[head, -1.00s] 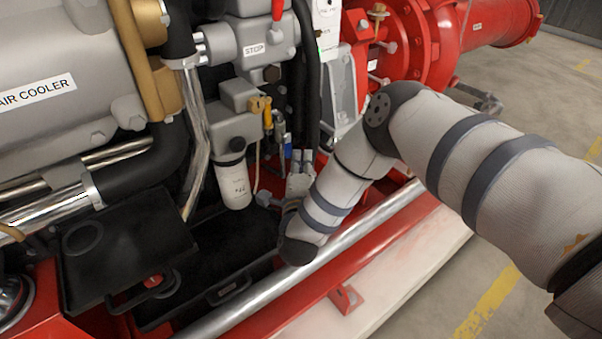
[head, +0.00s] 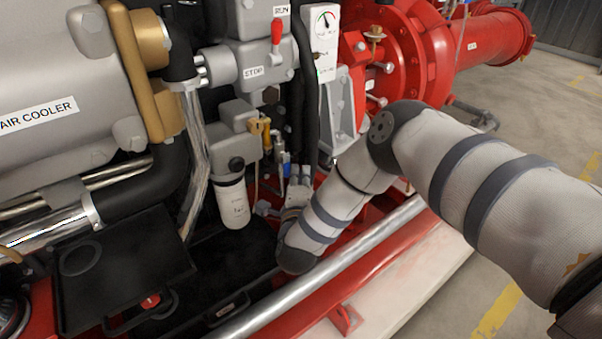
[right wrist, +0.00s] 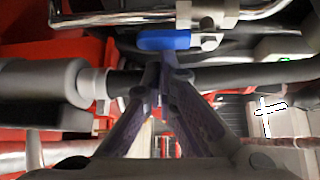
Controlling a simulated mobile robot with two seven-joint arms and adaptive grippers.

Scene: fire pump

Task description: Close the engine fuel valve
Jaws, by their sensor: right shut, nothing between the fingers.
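A small blue valve handle (head: 286,168) hangs below a brass fitting on the engine side, in the middle of the head view. In the right wrist view the blue handle (right wrist: 164,40) lies across the picture on a silver valve body (right wrist: 207,40). My right gripper (head: 299,172) is beside the blue handle, partly hidden by its own wrist in the head view. In the right wrist view its dark fingers (right wrist: 162,72) are shut and empty, with their tips just below the handle. I cannot tell whether they touch it. My left gripper is not in view.
A white filter (head: 232,203) hangs left of the valve. Black hoses (head: 304,80) run close above my gripper. A silver rail (head: 320,275) passes below my forearm. Open floor (head: 540,110) is at the right.

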